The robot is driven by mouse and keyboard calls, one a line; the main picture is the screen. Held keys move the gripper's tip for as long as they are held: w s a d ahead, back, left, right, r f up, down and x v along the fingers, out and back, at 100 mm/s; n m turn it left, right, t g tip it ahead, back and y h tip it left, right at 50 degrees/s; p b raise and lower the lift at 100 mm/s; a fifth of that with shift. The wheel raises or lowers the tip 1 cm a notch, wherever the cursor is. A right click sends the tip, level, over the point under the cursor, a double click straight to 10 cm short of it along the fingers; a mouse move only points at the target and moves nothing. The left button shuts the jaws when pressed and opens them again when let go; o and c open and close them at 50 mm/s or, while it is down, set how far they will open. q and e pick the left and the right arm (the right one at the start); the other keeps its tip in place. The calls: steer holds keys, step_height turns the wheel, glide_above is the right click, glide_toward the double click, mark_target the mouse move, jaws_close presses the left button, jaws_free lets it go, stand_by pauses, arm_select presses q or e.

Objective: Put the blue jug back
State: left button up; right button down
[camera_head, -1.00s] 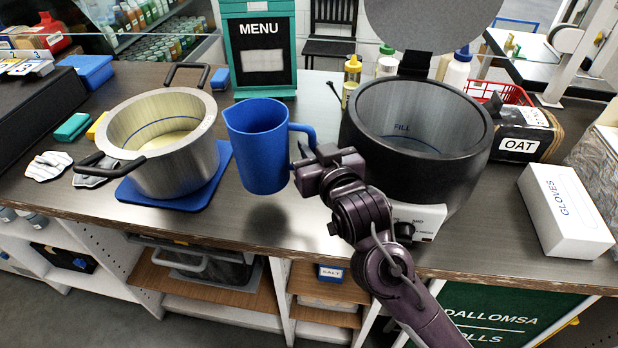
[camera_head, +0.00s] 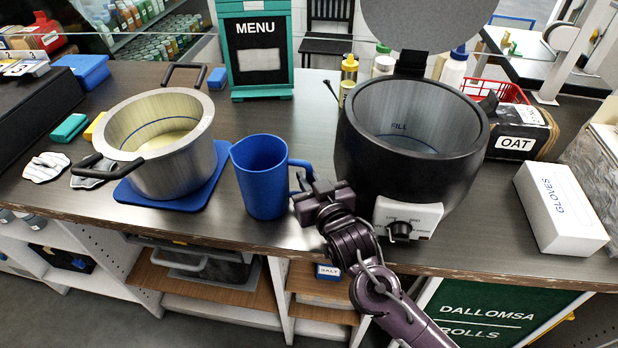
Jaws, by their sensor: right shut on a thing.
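The blue jug (camera_head: 261,180) is upright, low at the counter's front part, between the steel pot and the black kettle. Its handle points right, toward my right gripper. My right gripper (camera_head: 307,190) is shut on the jug's handle; the fingertips partly hide it. I cannot tell for certain whether the jug's base touches the counter. My left gripper is not in view.
The steel pot (camera_head: 172,165) with pale liquid stands on a blue mat (camera_head: 205,192) to the left. The black kettle (camera_head: 455,150) with its lid raised stands close on the right. A menu stand (camera_head: 225,60) is behind. A white gloves box (camera_head: 560,205) lies far right.

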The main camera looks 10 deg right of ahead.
steer(key=c, duration=1.5)
jaws_free()
steer(key=shift+o, duration=0.3)
steer(key=shift+r, duration=0.15)
steer(key=b+v, duration=0.2)
steer(key=v, duration=1)
